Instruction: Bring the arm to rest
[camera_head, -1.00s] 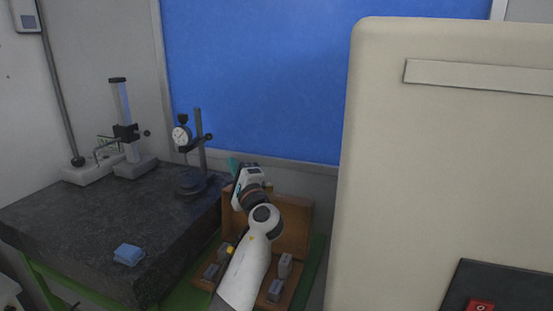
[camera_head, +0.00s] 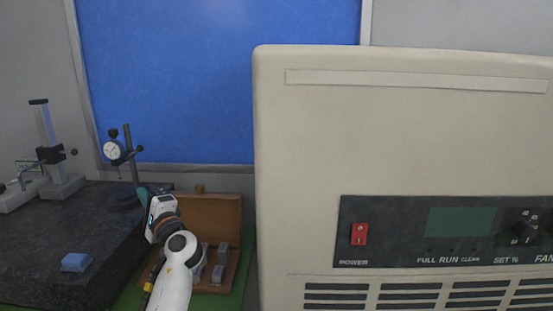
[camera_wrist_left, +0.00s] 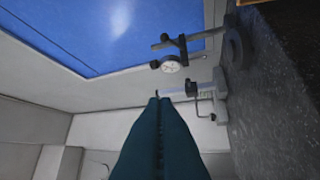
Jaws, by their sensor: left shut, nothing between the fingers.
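My left arm comes up from the bottom of the head view, white with a dark wrist ring. My left gripper (camera_head: 144,193) is teal and mostly hidden behind its wrist, near the right edge of the dark stone table. In the left wrist view the gripper's teal fingers (camera_wrist_left: 158,102) lie together, with nothing between them. They point towards the wall and the dial gauge and appear clear of both. My right gripper is in neither view.
A dial gauge stand (camera_head: 128,160), a height gauge (camera_head: 52,160) and a blue block (camera_head: 75,262) stand on the stone table (camera_head: 50,235). An open wooden box (camera_head: 215,218) holds grey blocks. A large beige machine (camera_head: 400,130) with a red power switch (camera_head: 359,234) fills the right.

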